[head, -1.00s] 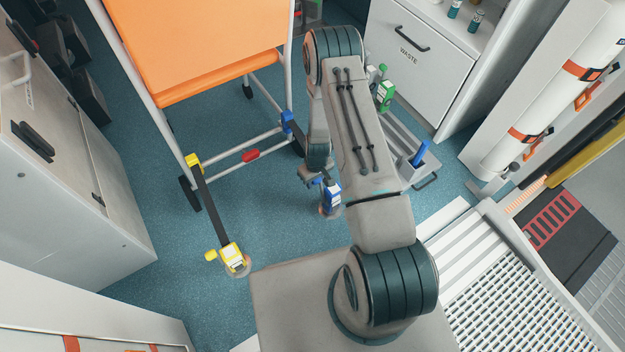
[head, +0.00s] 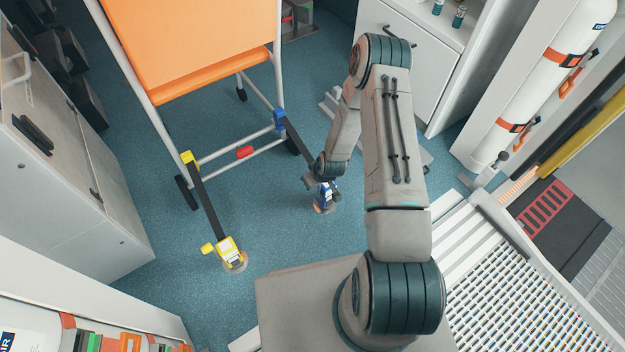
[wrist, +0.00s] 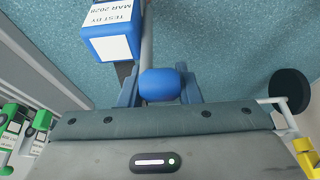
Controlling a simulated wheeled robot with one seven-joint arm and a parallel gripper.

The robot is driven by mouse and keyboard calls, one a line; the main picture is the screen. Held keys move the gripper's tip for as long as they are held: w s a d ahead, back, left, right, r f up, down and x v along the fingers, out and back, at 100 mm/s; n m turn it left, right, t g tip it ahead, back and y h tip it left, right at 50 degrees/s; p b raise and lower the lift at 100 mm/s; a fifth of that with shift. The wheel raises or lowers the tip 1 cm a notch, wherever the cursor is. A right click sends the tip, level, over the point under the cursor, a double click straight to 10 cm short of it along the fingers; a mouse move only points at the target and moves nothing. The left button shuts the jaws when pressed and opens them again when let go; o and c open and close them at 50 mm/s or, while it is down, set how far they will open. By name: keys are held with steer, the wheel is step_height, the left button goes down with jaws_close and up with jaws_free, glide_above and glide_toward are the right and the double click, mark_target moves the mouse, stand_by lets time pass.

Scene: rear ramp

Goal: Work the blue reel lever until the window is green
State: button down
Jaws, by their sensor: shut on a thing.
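The blue reel (head: 325,195) stands on the floor right of the chair, at the lower end of a dark strap running up to a blue hook (head: 279,119) on the chair frame. My gripper (head: 312,182) is down at this reel, partly covered by my own arm. In the wrist view, the reel's blue body (wrist: 106,40) carries a white test label. The rounded blue lever knob (wrist: 160,85) sits between my two blue fingers, and my gripper (wrist: 160,92) is shut on it. I cannot make out the window or its colour.
The orange chair (head: 190,45) stands ahead. A yellow reel (head: 229,250) with its strap is at its front left. Grey cabinets (head: 75,170) line the left side. A slatted ramp (head: 510,270) and a white cylinder (head: 540,80) are at right. Floor between the reels is clear.

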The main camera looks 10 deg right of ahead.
steer(key=c, duration=1.1)
jaws_free()
steer(key=shift+d+f, duration=0.1)
steer(key=shift+o, duration=0.2)
steer(key=p+v, duration=0.5)
steer(key=v, duration=0.9)
